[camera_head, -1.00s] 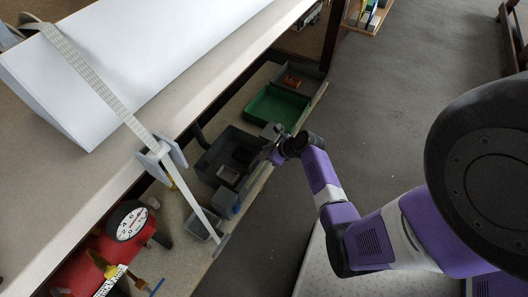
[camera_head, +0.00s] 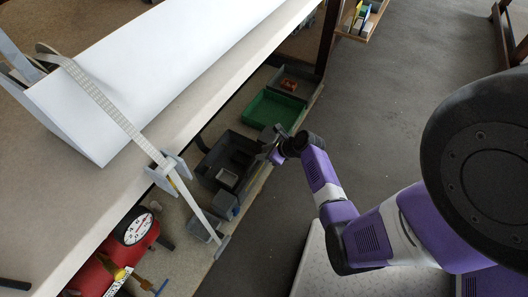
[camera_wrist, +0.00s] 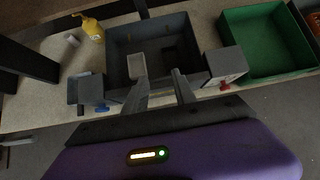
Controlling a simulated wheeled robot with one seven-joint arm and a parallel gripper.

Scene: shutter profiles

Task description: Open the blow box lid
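My gripper (camera_head: 270,145) is at the front edge of the low shelf, beside the dark grey open bin. In the wrist view my gripper (camera_wrist: 158,78) shows two fingers apart with nothing between them; the fingertips are at the near wall of the dark grey bin (camera_wrist: 118,55). A small grey box with a red part (camera_wrist: 225,66) stands right of the fingers, and a grey box with a blue part (camera_wrist: 90,90) stands left. I cannot tell for certain which box is the blow box, or make out its lid.
A green bin (camera_head: 268,110) stands beside the dark bin. A yellow bottle (camera_wrist: 92,28) is behind on the shelf. The worktop (camera_head: 110,195) carries a long white panel (camera_head: 150,75) and overhangs the shelf. A red tank (camera_head: 95,275) stands lower left. Floor (camera_head: 400,110) is clear at right.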

